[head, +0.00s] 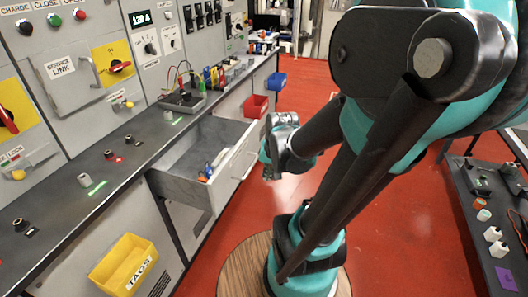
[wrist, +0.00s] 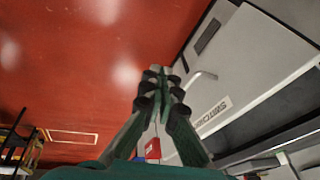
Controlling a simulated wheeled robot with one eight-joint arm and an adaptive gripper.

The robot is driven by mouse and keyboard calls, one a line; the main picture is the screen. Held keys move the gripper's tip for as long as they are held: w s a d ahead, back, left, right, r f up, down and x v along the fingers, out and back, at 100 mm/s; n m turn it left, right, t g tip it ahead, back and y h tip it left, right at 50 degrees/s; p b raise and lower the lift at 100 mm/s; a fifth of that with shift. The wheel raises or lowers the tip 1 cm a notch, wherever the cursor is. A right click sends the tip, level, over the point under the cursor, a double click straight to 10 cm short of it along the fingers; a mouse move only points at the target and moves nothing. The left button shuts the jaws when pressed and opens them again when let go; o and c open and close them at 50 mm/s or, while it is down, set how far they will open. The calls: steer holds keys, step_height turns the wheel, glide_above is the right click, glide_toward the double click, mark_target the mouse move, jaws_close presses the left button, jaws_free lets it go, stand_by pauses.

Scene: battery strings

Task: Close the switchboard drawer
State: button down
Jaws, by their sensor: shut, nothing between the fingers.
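The switchboard drawer (head: 229,133) stands pulled out below the bench in the head view. A few small items, blue and orange among them, lie inside it. My gripper (head: 272,150) is just to the right of the drawer front in the head view, partly hidden by my own arm. In the wrist view its fingers (wrist: 161,76) are together and empty, left of the handle and seemingly apart from it.
The bench (head: 130,150) carries knobs and a meter with leads. A yellow bin (head: 125,264) is at the lower left; red (head: 256,106) and blue (head: 277,81) bins hang farther back. Another bench (head: 480,215) stands at the right. Red floor lies open between.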

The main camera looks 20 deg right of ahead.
steer(key=w+d+r+m+g+y, duration=0.1)
steer(key=w+d+m+y, duration=0.1)
steer(key=w+d+m, duration=0.5)
steer(key=w+d+r+m+y, duration=0.15)
steer(key=w+d+m, duration=0.25)
steer(key=w+m, duration=0.7)
steer(key=w+a+f+m, duration=0.2)
steer(key=a+f, duration=0.4)
steer(key=f, duration=0.2)
steer(key=shift+w+a+f, duration=0.25)
steer(key=shift+a+f, duration=0.05)
steer(key=shift+f, duration=0.1)
steer(key=shift+h, duration=0.25)
steer(key=w+a, duration=0.7)
steer(key=a, duration=0.3)
steer(key=w+a, duration=0.8)
steer(key=a, duration=0.2)
steer(key=shift+a, duration=0.3)
